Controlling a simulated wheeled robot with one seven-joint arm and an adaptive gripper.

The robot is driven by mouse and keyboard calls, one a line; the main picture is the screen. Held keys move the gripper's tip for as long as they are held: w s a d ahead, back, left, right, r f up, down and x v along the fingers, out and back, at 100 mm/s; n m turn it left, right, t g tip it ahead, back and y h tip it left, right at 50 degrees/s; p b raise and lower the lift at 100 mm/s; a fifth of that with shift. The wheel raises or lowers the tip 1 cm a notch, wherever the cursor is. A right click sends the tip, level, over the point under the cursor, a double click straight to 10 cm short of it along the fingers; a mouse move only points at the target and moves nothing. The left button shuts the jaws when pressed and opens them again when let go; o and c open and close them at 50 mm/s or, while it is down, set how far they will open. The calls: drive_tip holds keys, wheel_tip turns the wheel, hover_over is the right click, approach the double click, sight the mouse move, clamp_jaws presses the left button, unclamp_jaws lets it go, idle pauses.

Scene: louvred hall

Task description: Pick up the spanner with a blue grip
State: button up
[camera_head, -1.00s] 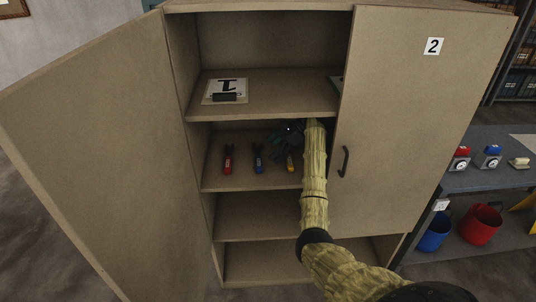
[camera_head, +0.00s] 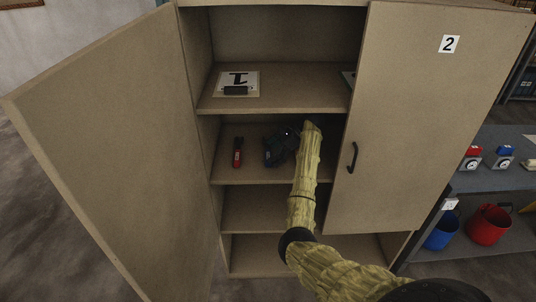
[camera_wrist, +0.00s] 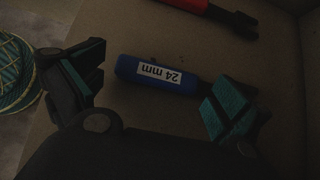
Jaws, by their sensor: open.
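The spanner with a blue grip (camera_wrist: 150,76) lies on a cabinet shelf, its grip labelled "24 mm". In the wrist view it lies lengthwise across the gap between my fingers, its right end hidden behind the right finger. My gripper (camera_wrist: 157,86) is open, with nothing held between its teal-padded fingers. I cannot tell how high it is above the shelf. In the head view my gripper (camera_head: 282,147) is over the middle of that shelf and hides most of the blue spanner.
A red-gripped spanner (camera_head: 238,152) lies to the left on the same shelf and shows at the top of the wrist view (camera_wrist: 190,3). The shelf above (camera_head: 300,92) holds a card marked 1. The left door (camera_head: 95,150) is open; the right door (camera_head: 425,130) is shut.

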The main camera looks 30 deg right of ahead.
drive_tip(key=shift+w+a+f, duration=0.15)
drive_tip(key=shift+a+f, duration=0.1)
drive_tip(key=shift+f, duration=0.15)
drive_tip(key=c, duration=0.9)
